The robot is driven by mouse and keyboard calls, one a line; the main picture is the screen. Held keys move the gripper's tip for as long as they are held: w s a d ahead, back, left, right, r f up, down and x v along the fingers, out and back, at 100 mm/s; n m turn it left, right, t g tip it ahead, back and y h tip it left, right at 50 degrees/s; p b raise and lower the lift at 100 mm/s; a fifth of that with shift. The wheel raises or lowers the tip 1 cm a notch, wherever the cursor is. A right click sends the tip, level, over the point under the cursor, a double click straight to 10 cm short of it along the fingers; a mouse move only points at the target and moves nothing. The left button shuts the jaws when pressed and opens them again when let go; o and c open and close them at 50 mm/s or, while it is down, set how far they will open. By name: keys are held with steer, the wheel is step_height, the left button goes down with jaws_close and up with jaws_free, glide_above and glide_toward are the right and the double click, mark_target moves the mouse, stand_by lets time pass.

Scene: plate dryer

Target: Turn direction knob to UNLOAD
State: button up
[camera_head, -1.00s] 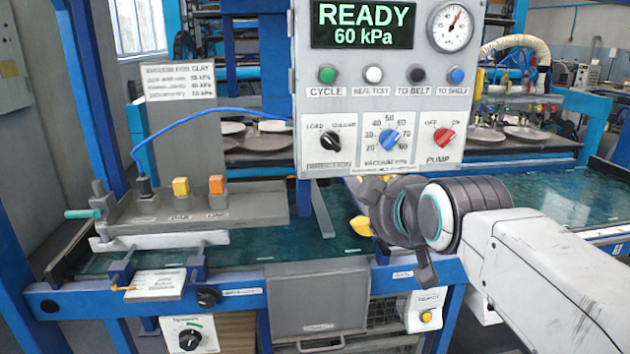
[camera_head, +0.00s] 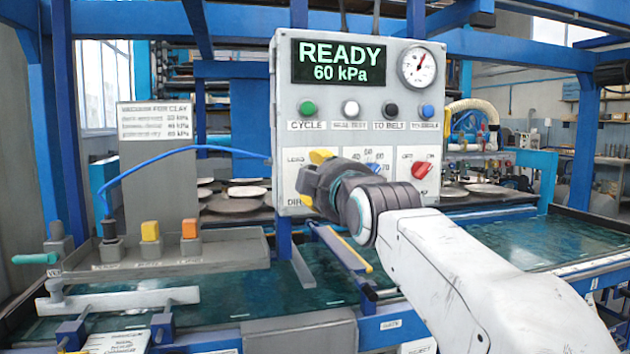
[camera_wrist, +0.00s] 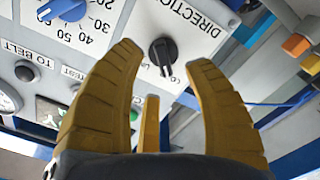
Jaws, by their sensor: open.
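The direction knob (camera_wrist: 163,52) is black and round with a pale mark pointing down in the wrist view, toward small, partly hidden lettering. The word DIRECTION (camera_wrist: 196,30) is printed beside it on the white plate. My gripper (camera_wrist: 164,62) is open and empty, its yellow fingers spread to either side of the knob in that picture. I cannot tell how far the fingertips are from the panel. In the head view my gripper (camera_head: 311,178) is in front of the lower left of the control panel (camera_head: 345,130) and hides the knob.
The blue vacuum knob (camera_wrist: 62,8) is close to the direction knob, and the red pump knob (camera_head: 422,170) is farther right. Round buttons, including the green cycle button (camera_head: 308,108), sit above. A blue cable (camera_head: 180,153) runs to the panel's left edge.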

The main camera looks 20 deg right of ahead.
steer(key=shift+w, duration=2.05)
steer(key=shift+c, duration=0.3)
jaws_close()
